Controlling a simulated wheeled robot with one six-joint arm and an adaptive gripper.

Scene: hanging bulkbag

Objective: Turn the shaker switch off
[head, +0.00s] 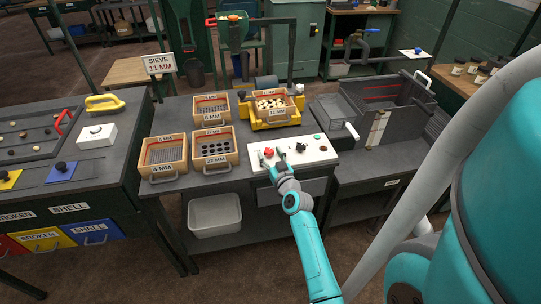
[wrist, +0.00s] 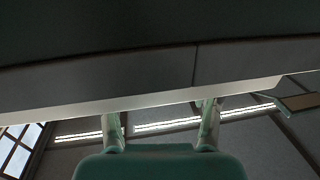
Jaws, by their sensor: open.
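A white control panel (head: 312,156) lies at the front right of the middle table. It carries a red button (head: 268,152), a black switch knob (head: 301,147) and a small green button or lamp (head: 316,137). My gripper (head: 272,157) is open at the panel's left part, its fingertips close to the red button and left of the black knob. I cannot tell whether it touches anything. In the wrist view, the two fingers of my gripper (wrist: 160,115) are spread with nothing visible between them; the knob is not visible there. The black knob's exact setting is too small to read.
A yellow shaker (head: 262,122) holds a wooden sieve (head: 277,104) with pale pieces behind the panel. Other labelled sieves (head: 213,160) stand left. A white bin (head: 214,216) sits on the lower shelf. A grey machine (head: 385,115) stands right.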

